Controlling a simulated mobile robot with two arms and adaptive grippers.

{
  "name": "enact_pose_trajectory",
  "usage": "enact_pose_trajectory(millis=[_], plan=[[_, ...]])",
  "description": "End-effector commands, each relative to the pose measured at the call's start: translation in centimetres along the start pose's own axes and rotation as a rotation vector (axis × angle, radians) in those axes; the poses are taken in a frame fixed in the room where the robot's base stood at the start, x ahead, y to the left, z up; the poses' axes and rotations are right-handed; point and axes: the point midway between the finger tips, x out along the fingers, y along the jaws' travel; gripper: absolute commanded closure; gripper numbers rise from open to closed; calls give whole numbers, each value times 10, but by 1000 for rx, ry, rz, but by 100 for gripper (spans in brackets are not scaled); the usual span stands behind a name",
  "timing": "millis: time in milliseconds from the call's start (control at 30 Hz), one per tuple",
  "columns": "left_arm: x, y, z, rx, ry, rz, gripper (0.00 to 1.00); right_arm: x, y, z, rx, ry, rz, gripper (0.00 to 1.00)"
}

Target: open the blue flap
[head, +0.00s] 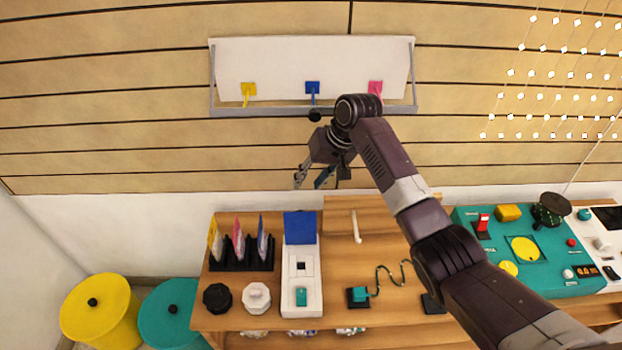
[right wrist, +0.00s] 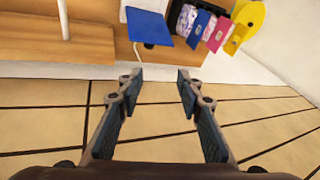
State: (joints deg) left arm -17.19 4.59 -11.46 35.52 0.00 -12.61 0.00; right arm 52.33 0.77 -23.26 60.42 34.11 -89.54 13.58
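The blue flap (head: 300,227) is a flat blue panel at the wall-side end of a narrow white box (head: 292,263) on the wooden bench. In the right wrist view the blue flap (right wrist: 150,27) shows at the top centre as a tilted panel. I cannot tell its exact angle to the box. My right gripper (head: 313,180) is in front of the slatted wall, apart from the flap and above it in the picture. In the right wrist view its two fingers (right wrist: 157,105) are spread with nothing between them. My left gripper is not in view.
A black rack (head: 243,254) with yellow, pink and blue cards stands left of the box. Black and white knobs sit in front. A wooden block with a white handle (head: 357,228) and a wavy wire are right. A wall shelf (head: 312,68) with coloured hooks hangs above.

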Motion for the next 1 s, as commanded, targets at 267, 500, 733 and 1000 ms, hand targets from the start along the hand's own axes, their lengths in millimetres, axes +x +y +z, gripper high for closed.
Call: enact_pose_trajectory(millis=[267, 500, 733, 1000], plan=[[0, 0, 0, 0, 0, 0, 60, -12, -3, 6, 2, -1, 2, 66], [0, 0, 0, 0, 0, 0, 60, -13, -3, 6, 2, -1, 2, 66], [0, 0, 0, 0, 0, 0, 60, -13, -3, 6, 2, -1, 1, 66], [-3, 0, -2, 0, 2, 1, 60, -15, -4, 5, 2, -1, 1, 66]])
